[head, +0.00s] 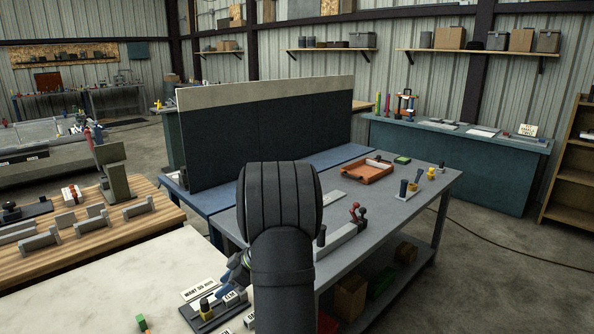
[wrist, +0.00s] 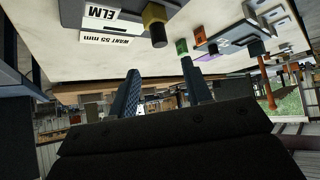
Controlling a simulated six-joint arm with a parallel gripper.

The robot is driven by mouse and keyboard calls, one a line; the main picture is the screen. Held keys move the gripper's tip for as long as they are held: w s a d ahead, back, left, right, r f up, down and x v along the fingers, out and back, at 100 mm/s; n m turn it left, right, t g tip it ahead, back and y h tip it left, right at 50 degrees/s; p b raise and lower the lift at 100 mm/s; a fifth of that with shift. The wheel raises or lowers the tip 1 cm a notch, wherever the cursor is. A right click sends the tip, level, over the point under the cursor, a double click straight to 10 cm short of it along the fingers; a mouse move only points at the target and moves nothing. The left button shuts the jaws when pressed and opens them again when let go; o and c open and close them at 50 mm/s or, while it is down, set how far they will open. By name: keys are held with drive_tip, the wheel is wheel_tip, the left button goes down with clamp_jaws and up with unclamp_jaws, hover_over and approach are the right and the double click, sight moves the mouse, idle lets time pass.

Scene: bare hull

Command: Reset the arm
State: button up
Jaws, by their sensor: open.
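My gripper shows in the wrist view (wrist: 162,82) with its two dark blue fingers apart and nothing between them. In the head view my gripper (head: 233,275) is partly hidden behind my thick black arm, low over the right part of the pale bench (head: 110,275). It is beside a dark fixture with a brass-coloured knob (head: 205,304) and white labels. One label reads ELM (head: 232,297). The wrist view also shows the knob (wrist: 154,14) and the ELM label (wrist: 103,13). I cannot tell the exact gap between the fingers and the bench.
A green block (head: 141,322) lies on the pale bench. A wooden bench (head: 150,225) with grey brackets stands to the left. A grey table (head: 335,205) with a red-handled clamp (head: 356,212) and orange tray (head: 368,172) stands to the right. A tall dark partition (head: 265,135) rises behind.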

sight(207, 300)
drive_tip(key=x, duration=1)
drive_tip(key=shift+a+f, duration=0.1)
drive_tip(key=shift+w, duration=0.3)
drive_tip(key=shift+d, duration=0.25)
drive_tip(key=shift+o, duration=0.4)
